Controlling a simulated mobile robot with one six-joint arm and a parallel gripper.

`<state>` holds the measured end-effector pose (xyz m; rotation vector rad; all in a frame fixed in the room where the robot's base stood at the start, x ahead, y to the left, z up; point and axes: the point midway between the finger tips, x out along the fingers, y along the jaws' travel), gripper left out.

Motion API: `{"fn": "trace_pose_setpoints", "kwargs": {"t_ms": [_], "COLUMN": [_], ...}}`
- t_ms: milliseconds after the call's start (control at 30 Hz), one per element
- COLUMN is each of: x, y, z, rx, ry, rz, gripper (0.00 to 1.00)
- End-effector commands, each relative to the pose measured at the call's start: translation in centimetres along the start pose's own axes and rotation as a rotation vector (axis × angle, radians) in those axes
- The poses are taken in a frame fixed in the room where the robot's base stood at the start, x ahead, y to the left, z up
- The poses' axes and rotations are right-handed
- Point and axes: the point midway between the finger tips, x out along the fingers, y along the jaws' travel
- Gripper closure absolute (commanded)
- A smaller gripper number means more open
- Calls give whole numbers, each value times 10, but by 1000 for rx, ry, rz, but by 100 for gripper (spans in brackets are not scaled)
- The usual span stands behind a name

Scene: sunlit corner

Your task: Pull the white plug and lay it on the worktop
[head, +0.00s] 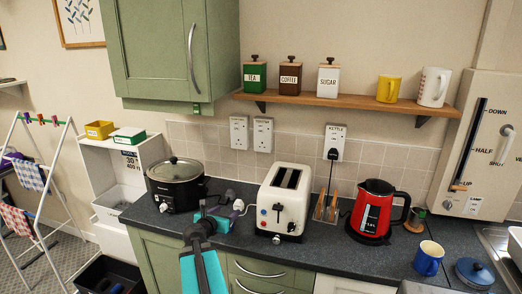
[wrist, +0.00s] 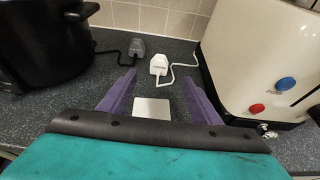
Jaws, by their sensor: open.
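The white plug (wrist: 158,65) lies on the dark worktop (wrist: 185,50), its white cable curving right towards the toaster. In the head view the white plug (head: 238,205) shows just left of the toaster. My gripper (wrist: 158,88) is open and empty, low over the worktop; its purple fingers stand apart, and the plug is ahead of them, between their lines. In the head view my gripper (head: 222,210) is between the slow cooker and the toaster. A pale square shows between the fingers; I cannot tell what it is.
A dark plug (wrist: 137,48) lies left of the white one. The slow cooker (head: 174,184) stands left, the cream toaster (head: 283,200) right. Two wall sockets (head: 239,132) look empty; the kettle socket (head: 335,134) holds a black plug. The red kettle (head: 376,211) stands further right.

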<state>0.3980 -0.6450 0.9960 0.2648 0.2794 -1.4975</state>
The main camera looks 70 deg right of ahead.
Motion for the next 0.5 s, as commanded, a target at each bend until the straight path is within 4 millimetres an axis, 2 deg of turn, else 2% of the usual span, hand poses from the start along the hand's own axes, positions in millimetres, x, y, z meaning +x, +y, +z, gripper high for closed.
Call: {"fn": "trace_pose_setpoints", "kwargs": {"t_ms": [200,500], "x": [-10,-10], "y": [0,0], "z": [-1,0], "rx": [0,0], "ry": [1,1], "rz": [1,0], "gripper": [42,42]}}
